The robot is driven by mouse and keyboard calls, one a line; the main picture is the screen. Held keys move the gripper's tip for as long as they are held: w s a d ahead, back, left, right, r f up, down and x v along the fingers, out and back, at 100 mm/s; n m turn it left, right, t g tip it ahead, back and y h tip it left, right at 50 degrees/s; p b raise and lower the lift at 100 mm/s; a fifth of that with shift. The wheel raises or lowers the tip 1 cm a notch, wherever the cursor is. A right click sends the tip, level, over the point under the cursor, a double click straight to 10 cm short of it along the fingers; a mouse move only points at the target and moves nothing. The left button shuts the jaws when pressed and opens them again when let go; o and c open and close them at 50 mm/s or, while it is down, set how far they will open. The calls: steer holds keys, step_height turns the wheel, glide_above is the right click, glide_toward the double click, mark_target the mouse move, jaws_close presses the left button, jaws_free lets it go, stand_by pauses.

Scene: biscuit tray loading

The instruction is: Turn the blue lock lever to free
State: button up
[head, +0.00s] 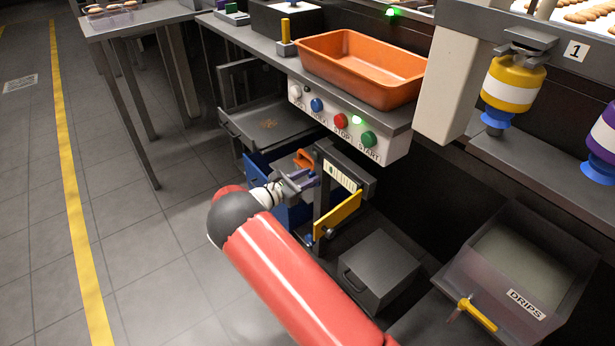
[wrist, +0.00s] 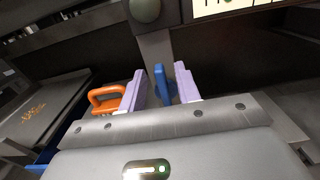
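The blue lever (wrist: 160,84) stands upright between the two lavender fingers of my gripper (wrist: 158,88) in the wrist view. The fingers are apart, with a gap visible on the lever's left side and a narrower one on its right. I cannot tell how deep the lever sits between them. In the head view my gripper (head: 301,180) is at the grey post beside the white marked panel (head: 340,174); I cannot make out the lever clearly there.
An orange handle (wrist: 106,99) is close to the left finger. A yellow bar (head: 337,215) projects below the panel. Buttons line the white panel (head: 325,106) above. Floor at left is clear.

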steer(key=shift+w+d, duration=0.1)
jaws_close()
stand_by(0.4)
steer(key=shift+s+d+f+m+b, duration=0.35)
steer(key=shift+s+f+m+b, duration=0.25)
steer(key=shift+m+b, duration=2.2)
steer(key=shift+s+d+f+m+b, duration=0.45)
steer(key=shift+f+m+b, duration=0.3)
steer(key=shift+m+b, duration=2.05)
steer(key=shift+s+d+f+m+b, duration=0.25)
steer(key=shift+s+f+m+b, duration=0.4)
steer(key=shift+m+b, duration=2.1)
steer(key=shift+m+p, duration=0.65)
steer(key=shift+m, duration=0.1)
jaws_free()
